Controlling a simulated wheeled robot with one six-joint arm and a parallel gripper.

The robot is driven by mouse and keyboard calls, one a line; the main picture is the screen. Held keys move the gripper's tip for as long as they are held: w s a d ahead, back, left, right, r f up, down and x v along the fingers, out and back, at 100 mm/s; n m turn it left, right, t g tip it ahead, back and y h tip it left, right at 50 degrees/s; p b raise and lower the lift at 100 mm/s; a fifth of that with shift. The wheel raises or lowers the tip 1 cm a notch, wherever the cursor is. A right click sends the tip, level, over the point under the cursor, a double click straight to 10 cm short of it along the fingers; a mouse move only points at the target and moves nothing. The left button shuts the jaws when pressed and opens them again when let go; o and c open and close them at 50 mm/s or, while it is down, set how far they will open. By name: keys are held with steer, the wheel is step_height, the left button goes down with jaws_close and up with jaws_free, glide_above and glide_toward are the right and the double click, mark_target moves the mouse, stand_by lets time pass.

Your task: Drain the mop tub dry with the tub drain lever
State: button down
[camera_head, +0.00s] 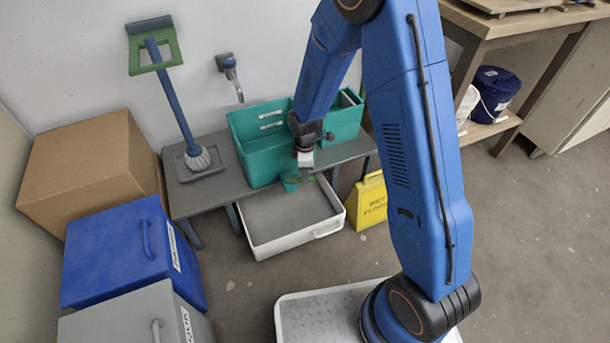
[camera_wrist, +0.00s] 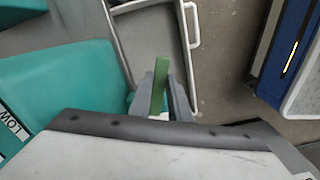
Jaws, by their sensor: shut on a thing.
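The teal mop tub (camera_head: 250,160) stands on a low grey bench against the wall. The tub also fills the left of the wrist view (camera_wrist: 60,85), where part of a label reading "LOW" shows. My gripper (camera_head: 306,172) is at the tub's front, low down. In the wrist view its two fingers are shut on the green tub drain lever (camera_wrist: 159,80), whose end sticks out between them. In the head view the gripper mostly hides the lever. How much water the tub holds, and whether any runs out, I cannot tell.
A shallow white-rimmed tray (camera_head: 285,250) lies on the floor below the tub. A yellow wet-floor sign (camera_head: 368,202) stands right of it. A mop (camera_head: 172,95) stands on the bench. A blue bin (camera_head: 120,255) and cardboard box (camera_head: 85,165) are left. Right floor is clear.

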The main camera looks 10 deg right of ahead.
steer(key=c, duration=1.6)
jaws_free()
steer(key=shift+c, duration=0.2)
steer(key=shift+r, duration=0.1)
step_height(320, 180, up, 17)
steer(key=shift+r, duration=0.1)
steer(key=shift+c, duration=0.6)
